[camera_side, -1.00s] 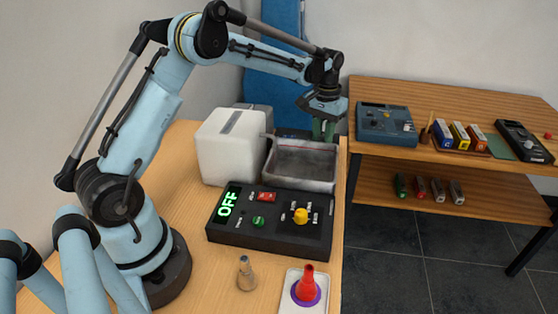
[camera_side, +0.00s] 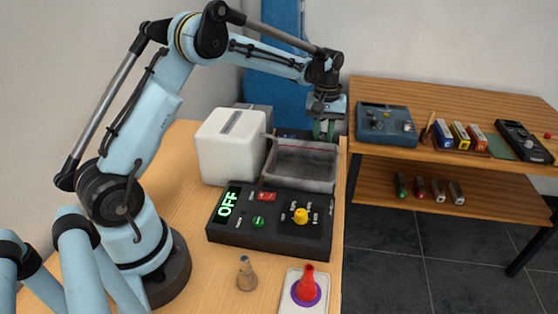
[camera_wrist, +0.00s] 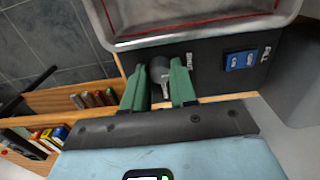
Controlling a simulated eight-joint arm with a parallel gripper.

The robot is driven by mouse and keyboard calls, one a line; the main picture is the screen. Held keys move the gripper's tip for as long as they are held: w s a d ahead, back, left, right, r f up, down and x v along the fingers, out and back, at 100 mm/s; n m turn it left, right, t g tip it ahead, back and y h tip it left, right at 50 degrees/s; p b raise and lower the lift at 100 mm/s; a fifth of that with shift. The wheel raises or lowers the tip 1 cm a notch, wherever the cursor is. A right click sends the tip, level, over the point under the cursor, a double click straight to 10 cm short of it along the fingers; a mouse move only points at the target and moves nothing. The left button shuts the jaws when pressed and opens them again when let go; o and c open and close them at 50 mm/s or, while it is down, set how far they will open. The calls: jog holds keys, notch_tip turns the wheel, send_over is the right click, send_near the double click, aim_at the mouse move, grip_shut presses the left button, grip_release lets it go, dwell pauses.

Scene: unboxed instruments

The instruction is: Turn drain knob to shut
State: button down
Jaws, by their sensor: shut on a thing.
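The dark grey drain knob (camera_wrist: 160,70) sits on the dark panel below the tank in the wrist view, beside a white label. My gripper (camera_side: 324,130) is at the tank's far right side in the side view. Its two green fingers, seen in the wrist view (camera_wrist: 159,80), stand on either side of the knob and are shut on it. The side view does not show the knob. The open grey tank (camera_side: 303,180) has a red line inside; its rim also crosses the top of the wrist view (camera_wrist: 150,42).
A blue switch (camera_wrist: 242,60) is on the panel right of the knob. A white box (camera_side: 230,150) stands left of the tank. In front is a black control box (camera_side: 270,240) reading OFF, with a yellow knob (camera_side: 301,215). A side table (camera_side: 460,98) holds several instruments.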

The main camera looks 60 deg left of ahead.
aim_at(322, 139)
jog(key=c, duration=1.2)
grip_release()
jog(key=shift+r, duration=0.1)
notch_tip(322, 139, up, 12)
jog(key=s+d+r+m+t, duration=0.3)
jog(key=s+d+m+t, duration=0.15)
jog(key=s+d, duration=0.4)
jog(key=s+f+m+t, duration=0.1)
jog(key=s+f, duration=0.1)
jog(key=s, duration=0.2)
jog(key=s+d+f+m, duration=0.1)
jog(key=s+f+m, duration=0.1)
jog(key=s, duration=0.2)
jog(key=s+d+f+m+t, duration=0.1)
jog(key=s+f, duration=0.1)
jog(key=s, duration=0.2)
jog(key=shift+s+f+m+t, duration=0.1)
jog(key=shift+s+m+t, duration=0.1)
jog(key=shift+m+t, duration=0.15)
